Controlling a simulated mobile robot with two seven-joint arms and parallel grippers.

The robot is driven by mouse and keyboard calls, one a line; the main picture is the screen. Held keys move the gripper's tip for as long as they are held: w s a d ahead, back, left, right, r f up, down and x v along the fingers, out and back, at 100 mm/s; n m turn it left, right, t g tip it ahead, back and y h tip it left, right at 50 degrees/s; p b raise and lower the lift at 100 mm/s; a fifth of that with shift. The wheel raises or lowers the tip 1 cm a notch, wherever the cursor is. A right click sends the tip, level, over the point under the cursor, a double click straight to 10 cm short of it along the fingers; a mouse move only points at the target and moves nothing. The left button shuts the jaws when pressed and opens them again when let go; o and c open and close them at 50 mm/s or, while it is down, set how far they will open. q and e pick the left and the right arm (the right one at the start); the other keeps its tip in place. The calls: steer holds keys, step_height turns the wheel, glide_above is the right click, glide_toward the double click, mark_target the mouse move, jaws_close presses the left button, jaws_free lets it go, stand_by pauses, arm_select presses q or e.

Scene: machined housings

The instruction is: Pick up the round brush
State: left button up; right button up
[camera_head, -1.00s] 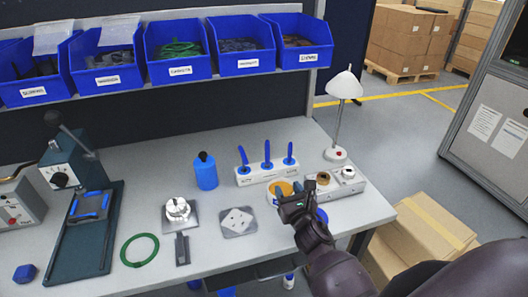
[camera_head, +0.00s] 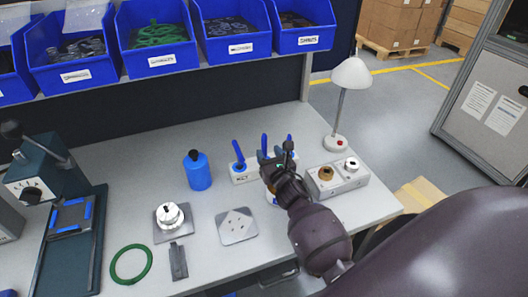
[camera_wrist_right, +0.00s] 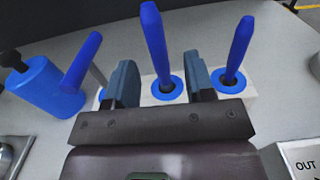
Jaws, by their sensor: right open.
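Three blue-handled tools stand in a white holder block (camera_head: 240,179); their handles show as the left handle (camera_head: 238,151), the middle handle (camera_head: 264,143) and the right one, partly behind my gripper. I cannot tell which is the round brush, as the working ends are hidden in the block. My right gripper (camera_head: 276,158) is open at the block. In the right wrist view its two fingers (camera_wrist_right: 160,62) appear on either side of the middle handle (camera_wrist_right: 153,35), with gaps. The left handle (camera_wrist_right: 82,62) leans, showing some shaft; the right handle (camera_wrist_right: 238,48) is outside the fingers. My left gripper is not in view.
A blue bottle (camera_head: 197,170) stands left of the block. A grey fixture (camera_head: 338,180) with round parts and a white lamp (camera_head: 350,74) stand to the right. A metal plate (camera_head: 237,226) and green ring (camera_head: 131,264) lie in front. Blue bins (camera_head: 230,30) hang above.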

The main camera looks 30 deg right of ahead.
mark_target(265, 149)
steer(key=shift+x, duration=2.85)
steer(key=shift+a+f, duration=0.1)
jaws_close()
